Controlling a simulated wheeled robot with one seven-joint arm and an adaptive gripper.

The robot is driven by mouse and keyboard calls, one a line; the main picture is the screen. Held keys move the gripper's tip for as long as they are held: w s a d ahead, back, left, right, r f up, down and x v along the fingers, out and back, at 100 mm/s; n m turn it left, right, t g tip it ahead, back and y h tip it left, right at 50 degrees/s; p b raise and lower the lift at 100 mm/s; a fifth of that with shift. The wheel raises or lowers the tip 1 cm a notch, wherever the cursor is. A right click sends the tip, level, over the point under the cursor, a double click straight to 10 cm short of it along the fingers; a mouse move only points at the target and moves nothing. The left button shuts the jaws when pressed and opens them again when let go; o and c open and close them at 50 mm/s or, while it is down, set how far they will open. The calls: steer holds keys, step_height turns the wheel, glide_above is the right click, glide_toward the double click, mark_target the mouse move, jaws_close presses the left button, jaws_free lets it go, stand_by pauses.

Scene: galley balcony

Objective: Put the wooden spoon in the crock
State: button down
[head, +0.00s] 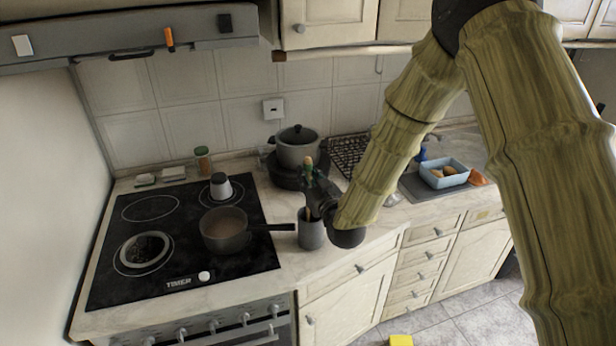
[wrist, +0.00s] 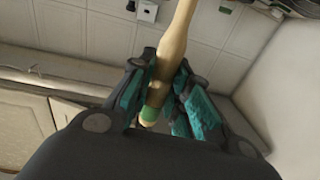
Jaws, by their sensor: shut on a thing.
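The wooden spoon (head: 308,161) is held roughly upright in my gripper (head: 312,182), its upper end showing above the fingers. In the wrist view the pale spoon (wrist: 176,38) runs between the teal finger pads (wrist: 163,92), with a green band near one end. The grey crock (head: 311,234) stands on the counter directly below my gripper. A tan part of the spoon shows at the crock's mouth; its lower end is hidden, so I cannot tell how deep it reaches. The crock is out of the wrist view.
A saucepan (head: 225,231) sits on the black hob (head: 180,262), its handle reaching close to the crock. A lidded pot (head: 297,150) stands behind. A blue container (head: 444,176) with food is at the right. Some counter in front of the crock is bare.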

steer(key=shift+f, duration=0.2)
steer(key=c, duration=1.4)
jaws_free()
steer(key=shift+o, duration=0.2)
steer(key=shift+r+p, duration=0.1)
steer(key=shift+p, duration=0.2)
steer(key=b+v, duration=0.5)
steer(key=v, duration=0.5)
steer(key=shift+s+d+b, duration=0.15)
steer(key=shift+s+b, duration=0.15)
steer(key=shift+s, duration=0.05)
